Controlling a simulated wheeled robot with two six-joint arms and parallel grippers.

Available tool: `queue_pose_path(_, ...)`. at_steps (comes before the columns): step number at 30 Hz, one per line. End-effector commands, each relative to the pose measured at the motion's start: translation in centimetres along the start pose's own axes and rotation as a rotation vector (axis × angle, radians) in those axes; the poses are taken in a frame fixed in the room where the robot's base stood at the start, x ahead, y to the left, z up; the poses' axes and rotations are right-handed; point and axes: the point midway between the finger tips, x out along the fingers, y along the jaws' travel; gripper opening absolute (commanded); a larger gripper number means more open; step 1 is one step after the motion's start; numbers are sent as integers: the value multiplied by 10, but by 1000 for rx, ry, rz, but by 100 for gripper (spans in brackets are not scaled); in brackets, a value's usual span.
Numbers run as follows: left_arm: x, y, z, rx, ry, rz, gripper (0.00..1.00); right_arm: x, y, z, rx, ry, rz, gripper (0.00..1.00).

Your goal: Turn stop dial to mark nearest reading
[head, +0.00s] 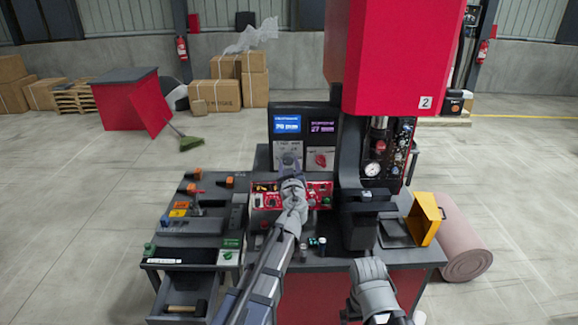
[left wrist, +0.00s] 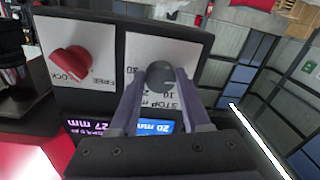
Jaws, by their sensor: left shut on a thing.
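The stop dial (left wrist: 160,75) is a dark round knob on a white plate marked STOP, shown upside down in the left wrist view. My left gripper (left wrist: 159,82) is shut on it, one finger on each side. A 10 mark shows beside the knob; other marks are small and its pointer is unclear. A blue display (left wrist: 156,127) reads 20 mm and a purple display (left wrist: 88,127) reads 27 mm. In the head view my left gripper (head: 290,164) covers the dial at the display panel (head: 304,122). My right arm shows at bottom, but its gripper cannot be made out.
A red knob (left wrist: 70,62) on a plate marked LOCK and FREE sits beside the dial; it also shows in the head view (head: 321,159). A red press (head: 400,60) stands to the right.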

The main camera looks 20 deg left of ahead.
Motion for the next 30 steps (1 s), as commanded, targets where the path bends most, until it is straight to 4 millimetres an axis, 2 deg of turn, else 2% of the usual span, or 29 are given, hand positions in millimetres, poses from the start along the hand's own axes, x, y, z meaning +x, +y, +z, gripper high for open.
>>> queue_pose_path(1,0,0,0,0,0,0,19,0,0,0,0,0,0,100)
queue_pose_path(6,0,0,0,0,0,0,0,0,0,0,0,0,0,100)
queue_pose_path(17,0,0,0,44,2,0,0,1,0,0,0,0,0,100)
queue_pose_path(23,0,-1,1,169,9,2,0,3,0,0,0,0,0,100)
queue_pose_path(30,0,-3,1,391,22,5,0,6,-1,0,1,0,0,100)
